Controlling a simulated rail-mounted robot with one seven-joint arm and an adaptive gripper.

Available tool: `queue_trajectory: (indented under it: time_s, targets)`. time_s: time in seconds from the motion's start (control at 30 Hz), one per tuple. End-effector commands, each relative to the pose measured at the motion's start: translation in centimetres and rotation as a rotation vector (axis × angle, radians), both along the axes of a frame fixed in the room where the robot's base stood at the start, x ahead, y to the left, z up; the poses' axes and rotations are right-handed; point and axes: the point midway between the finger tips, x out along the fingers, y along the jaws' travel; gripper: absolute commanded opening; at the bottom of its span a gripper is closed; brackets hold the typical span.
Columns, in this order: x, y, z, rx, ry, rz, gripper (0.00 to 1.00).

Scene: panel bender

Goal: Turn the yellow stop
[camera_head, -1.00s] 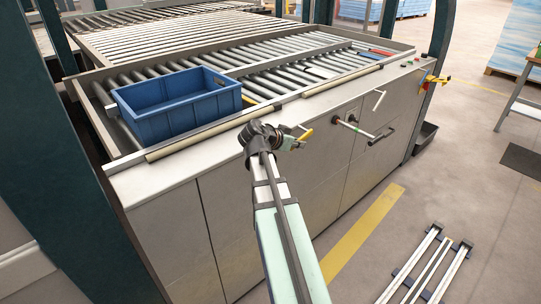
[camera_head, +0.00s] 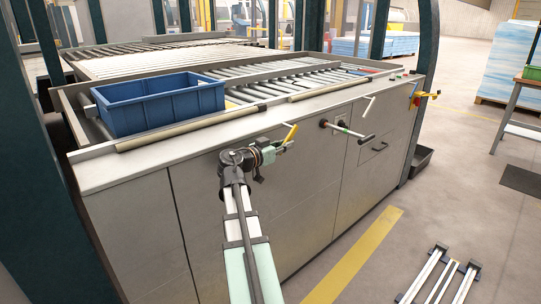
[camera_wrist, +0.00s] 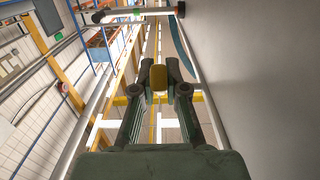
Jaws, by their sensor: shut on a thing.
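The yellow stop (camera_head: 290,134) is a small yellow lever at the front of the grey cabinet, just below its top edge. In the head view it slants up and to the right from my gripper (camera_head: 284,147). In the wrist view the yellow stop (camera_wrist: 159,77) sits between the two dark fingertips of my gripper (camera_wrist: 159,74), which are shut on it from both sides. The fingers hide its side faces. Its mounting on the cabinet is hard to make out.
The grey cabinet front (camera_head: 260,215) runs close beside my gripper. A bar handle (camera_head: 347,130) and a smaller lever (camera_head: 368,105) stick out to its right. A blue crate (camera_head: 160,102) rests on the rollers above. Floor in front is open, with slotted rails (camera_head: 440,277) at right.

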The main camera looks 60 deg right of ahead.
Motion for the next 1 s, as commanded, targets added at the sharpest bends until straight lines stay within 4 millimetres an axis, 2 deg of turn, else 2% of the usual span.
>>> queue_trajectory:
  time_s: [0.2, 0.6, 0.63, 0.7, 1.0]
  targets:
    - [-0.88, -0.87, -0.1, -0.027, 0.008, -0.015, 0.0]
    - [-0.99, -0.97, 0.05, -0.031, 0.009, -0.016, 0.0]
    - [-0.99, -0.97, 0.05, -0.031, 0.009, -0.016, 0.19]
    - [-1.0, -0.96, 0.04, -0.031, 0.009, -0.016, 0.38]
    - [-1.01, -0.83, -0.05, -0.028, 0.007, -0.017, 0.38]
